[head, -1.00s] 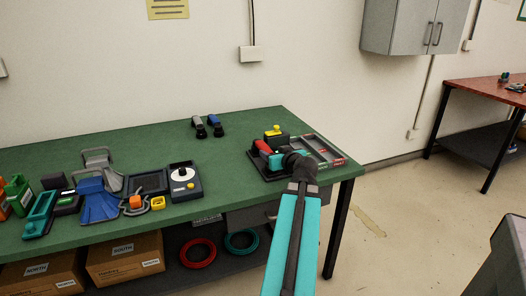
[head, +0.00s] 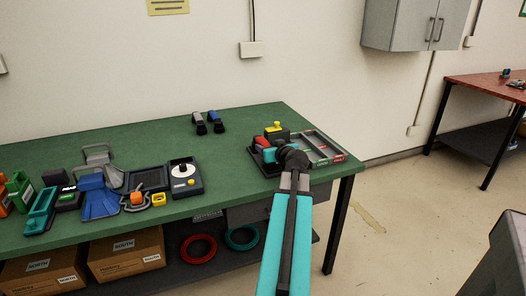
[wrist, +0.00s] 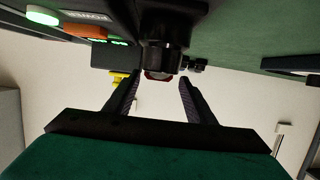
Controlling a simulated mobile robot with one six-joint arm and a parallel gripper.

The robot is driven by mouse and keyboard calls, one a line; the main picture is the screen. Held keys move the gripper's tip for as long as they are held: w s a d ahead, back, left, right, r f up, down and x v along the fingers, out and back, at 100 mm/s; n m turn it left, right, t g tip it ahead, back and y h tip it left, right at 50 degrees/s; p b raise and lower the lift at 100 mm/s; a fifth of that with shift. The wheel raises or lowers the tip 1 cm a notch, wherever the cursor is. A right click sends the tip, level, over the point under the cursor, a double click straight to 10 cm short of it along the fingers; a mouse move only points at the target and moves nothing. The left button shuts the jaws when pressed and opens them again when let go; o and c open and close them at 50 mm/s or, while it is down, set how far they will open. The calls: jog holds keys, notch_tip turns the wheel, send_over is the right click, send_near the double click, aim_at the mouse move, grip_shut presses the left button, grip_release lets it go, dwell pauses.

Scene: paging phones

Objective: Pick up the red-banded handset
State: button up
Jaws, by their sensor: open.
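The red-banded handset (head: 262,142) shows as a small red part on the dark phone unit at the right end of the green table; my arm partly hides it. In the wrist view a dark rounded handset end with a red rim (wrist: 158,75) is at the top centre, in line with the gap between the fingers. My gripper (wrist: 158,88) is open, with one finger on each side of that gap and no finger visibly touching it. In the head view my gripper (head: 267,154) is at the phone unit, its fingers mostly hidden.
A box with a yellow knob (head: 277,129) stands just behind the handset, and a grey tray (head: 323,146) lies to its right. Grey (head: 198,123) and blue (head: 215,122) handsets lie at the back. Several devices crowd the left; the table's middle is clear.

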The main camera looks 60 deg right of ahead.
aim_at(267, 144)
jog(key=shift+d+p+x, duration=0.2)
jog(key=shift+p+x, duration=0.15)
jog(key=shift+x, duration=2.1)
grip_shut()
